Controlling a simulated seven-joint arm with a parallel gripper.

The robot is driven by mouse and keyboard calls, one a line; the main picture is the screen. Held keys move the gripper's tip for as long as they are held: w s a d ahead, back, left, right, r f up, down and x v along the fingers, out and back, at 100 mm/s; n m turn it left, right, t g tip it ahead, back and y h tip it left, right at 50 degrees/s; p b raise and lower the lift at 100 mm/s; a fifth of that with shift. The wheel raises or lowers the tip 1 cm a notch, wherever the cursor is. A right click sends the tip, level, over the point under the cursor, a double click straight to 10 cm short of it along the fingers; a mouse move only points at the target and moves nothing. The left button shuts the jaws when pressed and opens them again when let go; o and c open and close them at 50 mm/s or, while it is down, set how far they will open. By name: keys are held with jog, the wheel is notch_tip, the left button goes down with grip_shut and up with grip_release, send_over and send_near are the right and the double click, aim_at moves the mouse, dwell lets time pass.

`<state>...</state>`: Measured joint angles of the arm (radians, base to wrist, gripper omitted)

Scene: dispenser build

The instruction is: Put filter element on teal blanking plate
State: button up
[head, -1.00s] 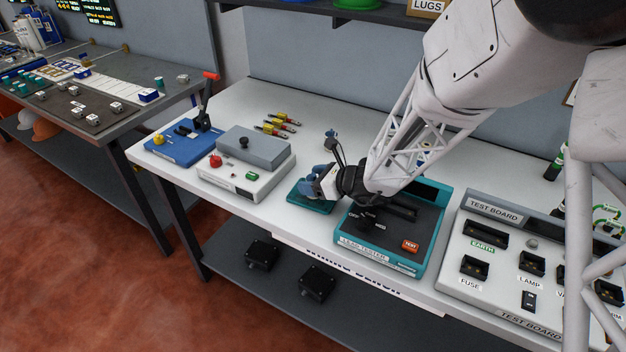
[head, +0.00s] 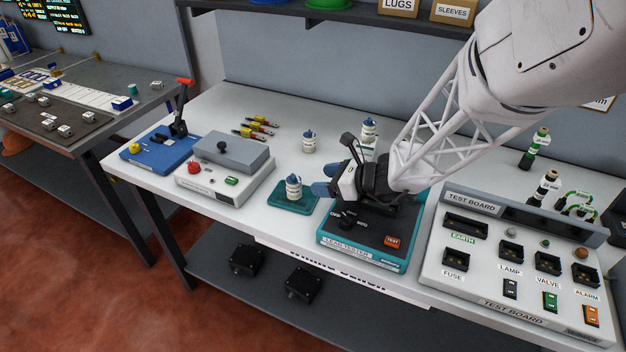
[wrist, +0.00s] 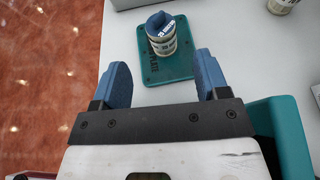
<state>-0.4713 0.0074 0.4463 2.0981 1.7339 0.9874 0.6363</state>
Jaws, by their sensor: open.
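A filter element (head: 293,187), a small white cylinder with a blue cap and dark lettering, stands upright on the teal blanking plate (head: 306,207). In the wrist view the filter element (wrist: 161,34) stands on the plate (wrist: 185,69), toward its far part. My gripper (head: 325,182) is open and empty, to the right of the filter element and apart from it. In the wrist view its two blue fingers (wrist: 162,80) are spread, with the filter element beyond their tips.
Two similar blue-capped cylinders stand behind, one on the bench (head: 309,142) and one farther right (head: 369,130). The teal lead tester (head: 350,250) lies below my gripper. A grey-topped box (head: 228,180) stands to the left, the test board (head: 515,265) to the right.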

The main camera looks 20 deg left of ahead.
jog(key=shift+v, duration=0.9)
dwell(0.3)
jog(key=s+d+r+n+t+h, duration=0.1)
jog(key=s+d+r+n+h, duration=0.3)
jog(key=d, duration=0.9)
jog(key=s+d+r+n+h, duration=0.5)
jog(key=s+d+n, duration=0.3)
jog(key=s+d, duration=0.3)
jog(key=s+d+r+n+t+h, duration=0.1)
jog(key=s+d+r+n+h, duration=0.3)
jog(key=d, duration=1.3)
jog(key=s+r+n, duration=0.1)
jog(key=s, duration=0.2)
jog(key=shift+s+d+r+n+t+h, duration=0.2)
jog(key=shift+d+r+n+t+h, duration=0.1)
jog(key=shift+r+n, duration=0.1)
